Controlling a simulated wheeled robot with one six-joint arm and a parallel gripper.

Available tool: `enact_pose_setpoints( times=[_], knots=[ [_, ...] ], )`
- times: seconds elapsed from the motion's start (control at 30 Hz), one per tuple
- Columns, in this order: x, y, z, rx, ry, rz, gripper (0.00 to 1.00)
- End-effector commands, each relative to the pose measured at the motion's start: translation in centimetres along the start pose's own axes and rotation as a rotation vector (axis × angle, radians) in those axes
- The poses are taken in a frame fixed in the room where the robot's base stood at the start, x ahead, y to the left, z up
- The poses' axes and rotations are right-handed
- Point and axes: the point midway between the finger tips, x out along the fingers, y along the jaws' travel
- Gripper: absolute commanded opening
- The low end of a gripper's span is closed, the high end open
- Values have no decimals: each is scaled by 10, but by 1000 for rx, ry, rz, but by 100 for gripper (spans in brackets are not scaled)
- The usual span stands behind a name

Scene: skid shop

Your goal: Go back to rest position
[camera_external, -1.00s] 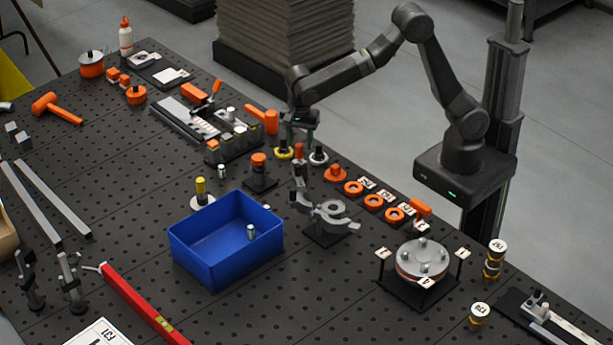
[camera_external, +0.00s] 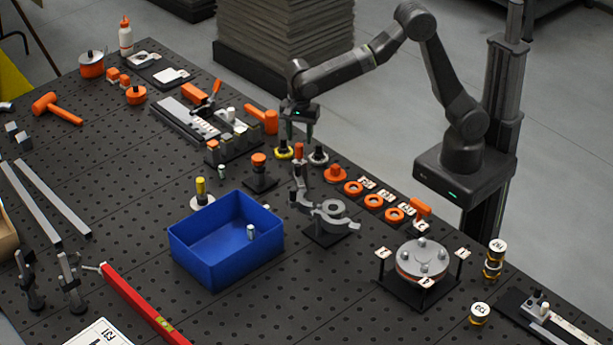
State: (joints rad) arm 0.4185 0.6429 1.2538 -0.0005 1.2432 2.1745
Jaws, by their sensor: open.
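My gripper (camera_external: 299,132) hangs at the end of my arm, pointing down, near the far right edge of the perforated black table (camera_external: 130,215). It is open with nothing seen between its fingers. It is just above and beside two small round pieces, one with a yellow base (camera_external: 283,150) and one with a pale base (camera_external: 318,156). Whether its fingertips are clear of them in height is hard to tell.
An orange mallet (camera_external: 263,119) lies just left of my gripper. A clamping fixture (camera_external: 325,212), a blue bin (camera_external: 225,250) holding a small cylinder, a row of orange rings (camera_external: 374,202) and a round flange (camera_external: 422,262) stand nearer. A stack of grey sheets (camera_external: 285,45) stands behind the table.

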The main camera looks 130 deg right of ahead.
Motion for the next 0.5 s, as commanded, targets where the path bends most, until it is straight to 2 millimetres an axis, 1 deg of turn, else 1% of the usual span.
enact_pose_setpoints(
  times=[0.03,0.33,0.37,0.4,0.5],
  knots=[
    [-10,0,0,0,-2,-4,45],
    [-71,0,0,0,-2,-4,45],
    [-65,0,0,0,2,3,45],
    [-54,1,0,0,4,6,45],
    [-34,1,0,0,3,5,45]
  ],
)
